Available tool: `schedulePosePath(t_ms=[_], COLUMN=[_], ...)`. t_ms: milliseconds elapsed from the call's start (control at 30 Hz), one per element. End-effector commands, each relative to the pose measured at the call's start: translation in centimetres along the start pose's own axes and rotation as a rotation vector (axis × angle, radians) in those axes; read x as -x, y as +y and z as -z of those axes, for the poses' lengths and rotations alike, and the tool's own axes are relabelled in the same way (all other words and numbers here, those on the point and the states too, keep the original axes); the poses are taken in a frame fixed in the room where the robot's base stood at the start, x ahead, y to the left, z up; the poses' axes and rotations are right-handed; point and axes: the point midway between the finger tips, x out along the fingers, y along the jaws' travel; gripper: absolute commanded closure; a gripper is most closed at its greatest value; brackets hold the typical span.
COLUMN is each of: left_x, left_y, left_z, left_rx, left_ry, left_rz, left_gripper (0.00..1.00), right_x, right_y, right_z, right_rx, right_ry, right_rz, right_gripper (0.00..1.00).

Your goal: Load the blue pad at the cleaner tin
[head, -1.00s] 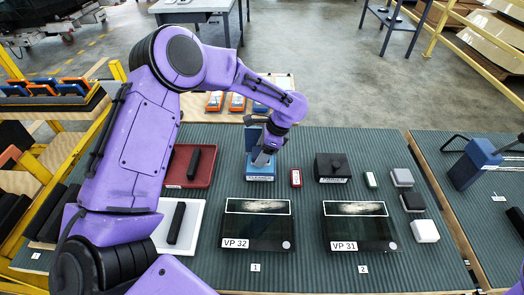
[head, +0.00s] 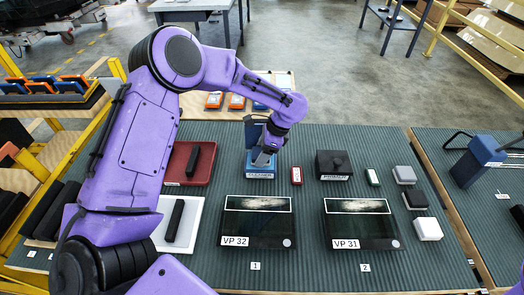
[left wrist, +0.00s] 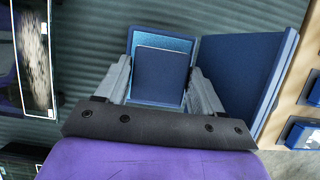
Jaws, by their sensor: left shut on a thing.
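The cleaner tin (head: 260,176) is a small blue labelled box at the back of the ribbed bench, and its lid (left wrist: 240,70) stands open to one side in the left wrist view. My left gripper (head: 264,158) points down into the tin. In the left wrist view my left gripper (left wrist: 162,85) is shut on the blue pad (left wrist: 160,75), a dark blue block. The pad is over the tin's lighter blue inside (left wrist: 174,43). Whether it presses on the tin's bottom I cannot tell. My right gripper is out of view.
A black primer tin (head: 333,165) and a red-and-white small block (head: 297,175) stand to the right. Grey (head: 404,174), black and white pads lie farther right. Glass panels VP 32 (head: 257,228) and VP 31 (head: 361,230) lie in front. A red tray (head: 205,175) is left.

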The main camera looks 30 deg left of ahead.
Motion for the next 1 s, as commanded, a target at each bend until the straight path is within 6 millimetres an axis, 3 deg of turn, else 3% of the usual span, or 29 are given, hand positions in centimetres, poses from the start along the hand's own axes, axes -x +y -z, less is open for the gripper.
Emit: schedulePosePath(t_ms=[1000], left_x=[-0.75], left_y=[0.00], left_z=[0.30], left_rx=[0.000], left_ry=[0.000], left_rz=[0.000], left_gripper=[0.57], right_x=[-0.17], right_y=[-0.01], right_z=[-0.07], right_rx=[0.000], right_ry=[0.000], right_rz=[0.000], right_gripper=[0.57])
